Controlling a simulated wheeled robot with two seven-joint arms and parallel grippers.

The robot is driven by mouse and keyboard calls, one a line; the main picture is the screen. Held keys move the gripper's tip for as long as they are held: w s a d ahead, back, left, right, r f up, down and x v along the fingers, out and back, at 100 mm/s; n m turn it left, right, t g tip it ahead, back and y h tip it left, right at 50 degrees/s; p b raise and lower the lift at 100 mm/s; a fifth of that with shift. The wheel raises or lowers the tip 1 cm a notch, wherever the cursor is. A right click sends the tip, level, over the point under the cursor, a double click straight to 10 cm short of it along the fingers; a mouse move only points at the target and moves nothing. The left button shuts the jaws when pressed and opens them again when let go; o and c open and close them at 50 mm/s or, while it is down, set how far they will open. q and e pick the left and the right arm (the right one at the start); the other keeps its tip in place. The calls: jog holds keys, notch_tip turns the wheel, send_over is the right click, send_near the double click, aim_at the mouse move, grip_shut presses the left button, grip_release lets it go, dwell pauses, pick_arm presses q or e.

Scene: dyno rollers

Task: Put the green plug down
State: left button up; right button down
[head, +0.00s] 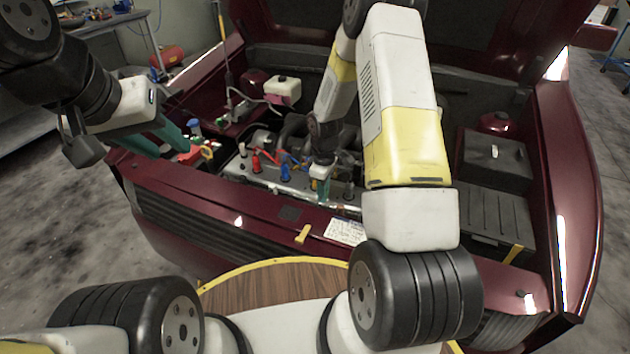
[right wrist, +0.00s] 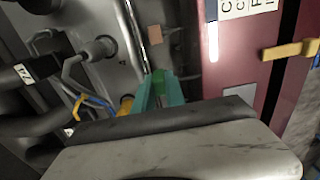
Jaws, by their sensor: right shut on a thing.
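My right gripper (head: 322,190) reaches down to the front of the engine in the head view. Its teal fingers (right wrist: 160,90) are shut on the green plug (right wrist: 160,74) in the right wrist view, low over the engine. Whether the plug touches anything beneath is hidden by the fingers and the wrist. My left gripper (head: 168,142) is at the left above the front edge of the car, its two teal fingers apart and nothing seen between them.
A red plug (head: 256,160) and a blue plug (head: 284,171) stand on the engine left of my right gripper. Small coloured items (head: 200,152) lie near my left gripper. The maroon front panel (head: 200,190) carries a yellow tab (head: 303,234). The open hood is overhead.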

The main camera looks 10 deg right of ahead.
jog(key=shift+f, duration=1.95)
jog(key=shift+f, duration=0.1)
jog(key=c, duration=1.4)
grip_release()
